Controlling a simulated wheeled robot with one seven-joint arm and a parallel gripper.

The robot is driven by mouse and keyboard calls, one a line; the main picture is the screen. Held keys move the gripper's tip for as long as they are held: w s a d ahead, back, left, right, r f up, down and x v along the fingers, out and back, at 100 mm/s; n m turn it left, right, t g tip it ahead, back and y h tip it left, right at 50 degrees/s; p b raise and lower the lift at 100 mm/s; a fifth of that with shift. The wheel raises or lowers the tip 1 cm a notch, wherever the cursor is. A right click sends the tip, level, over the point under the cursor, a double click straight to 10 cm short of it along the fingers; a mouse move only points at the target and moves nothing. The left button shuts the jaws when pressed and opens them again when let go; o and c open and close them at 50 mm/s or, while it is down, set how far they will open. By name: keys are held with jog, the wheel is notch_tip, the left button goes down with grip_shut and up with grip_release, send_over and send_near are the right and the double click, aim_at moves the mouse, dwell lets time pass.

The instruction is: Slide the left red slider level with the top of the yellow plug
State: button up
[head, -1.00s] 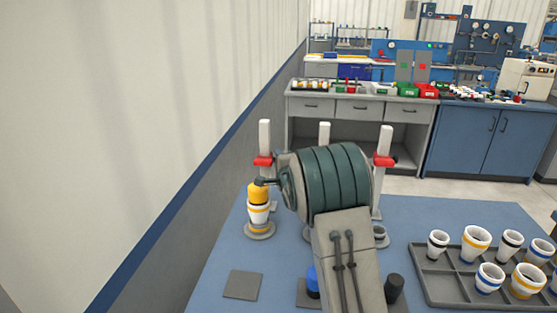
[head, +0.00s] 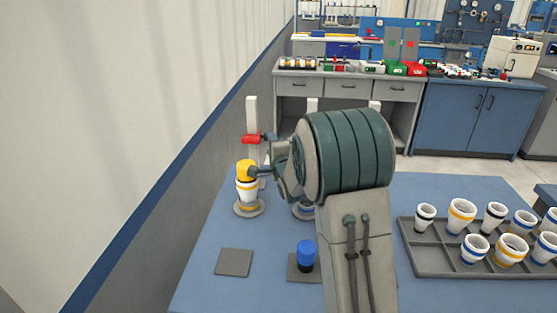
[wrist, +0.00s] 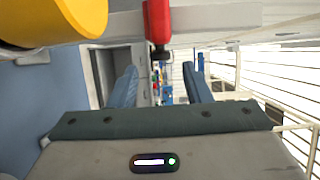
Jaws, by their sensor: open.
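The left red slider (head: 250,139) sits on the left white post (head: 252,108), behind the yellow plug. The yellow plug (head: 245,168) tops a white cup with yellow bands (head: 247,190). In the head view the slider appears higher than the plug's top, though it stands further back. In the wrist view the slider (wrist: 157,22) is at top centre and the plug (wrist: 55,20) at upper left. My gripper (wrist: 161,88) is open, its fingers either side of the slider's line; contact is unclear. In the head view my arm partly covers it.
A blue plug (head: 306,252) stands on a grey plate at the front. A bare grey plate (head: 233,262) lies left of it. A tray (head: 430,262) of banded cups is at right. The wall (head: 150,130) runs close along the left. My arm hides most of the other posts.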

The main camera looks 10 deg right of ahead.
jog(key=s, duration=0.7)
jog(key=shift+s+d+b, duration=0.2)
jog(key=shift+d+b, duration=0.1)
jog(key=shift+b, duration=0.1)
